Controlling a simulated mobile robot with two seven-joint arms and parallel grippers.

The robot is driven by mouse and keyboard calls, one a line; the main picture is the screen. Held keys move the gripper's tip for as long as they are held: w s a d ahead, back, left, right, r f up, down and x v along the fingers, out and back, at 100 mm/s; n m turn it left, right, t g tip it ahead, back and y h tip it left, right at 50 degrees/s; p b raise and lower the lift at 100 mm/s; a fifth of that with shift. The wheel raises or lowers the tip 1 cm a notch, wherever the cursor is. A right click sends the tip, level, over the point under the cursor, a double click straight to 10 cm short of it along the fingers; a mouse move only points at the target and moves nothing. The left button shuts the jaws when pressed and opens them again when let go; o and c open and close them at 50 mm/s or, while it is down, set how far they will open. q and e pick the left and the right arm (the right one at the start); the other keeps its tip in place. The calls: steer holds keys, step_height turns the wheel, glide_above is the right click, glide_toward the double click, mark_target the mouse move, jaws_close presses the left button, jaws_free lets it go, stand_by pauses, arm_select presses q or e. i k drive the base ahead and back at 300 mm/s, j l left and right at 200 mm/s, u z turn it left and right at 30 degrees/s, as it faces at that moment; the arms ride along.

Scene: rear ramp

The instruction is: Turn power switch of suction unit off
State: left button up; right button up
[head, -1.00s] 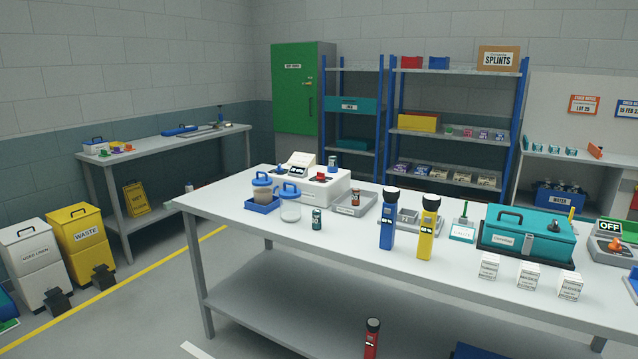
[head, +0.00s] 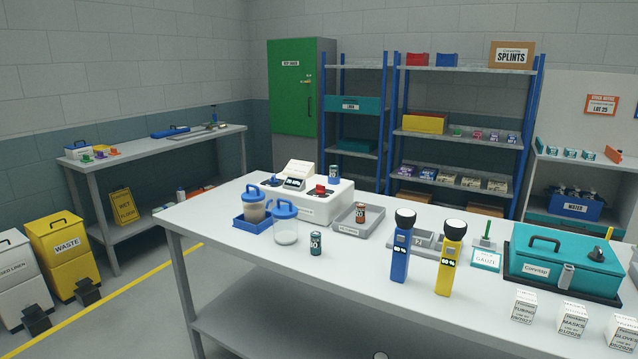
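The suction unit (head: 318,208) is a white box on the far left part of the long table. It has a tilted panel (head: 297,175) with a small display and a red switch (head: 320,191) on its top. A blue knob-like part sits at its left end. The switch's on or off position is too small to tell. Neither of my grippers is in view.
On the long table (head: 345,262) stand a small green can (head: 316,243), a grey tray (head: 350,231) with a brown jar, blue (head: 401,248) and yellow (head: 449,258) flashlights, a teal case (head: 565,262) and white boxes.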

mark_target(320, 189)
steer(key=i+j, duration=0.3)
steer(key=j, duration=0.2)
steer(key=i+j, duration=0.65)
steer(key=j, duration=0.3)
steer(key=i+j, duration=0.35)
steer(key=j, duration=0.15)
steer(key=i+j, duration=0.3)
steer(key=j, duration=0.2)
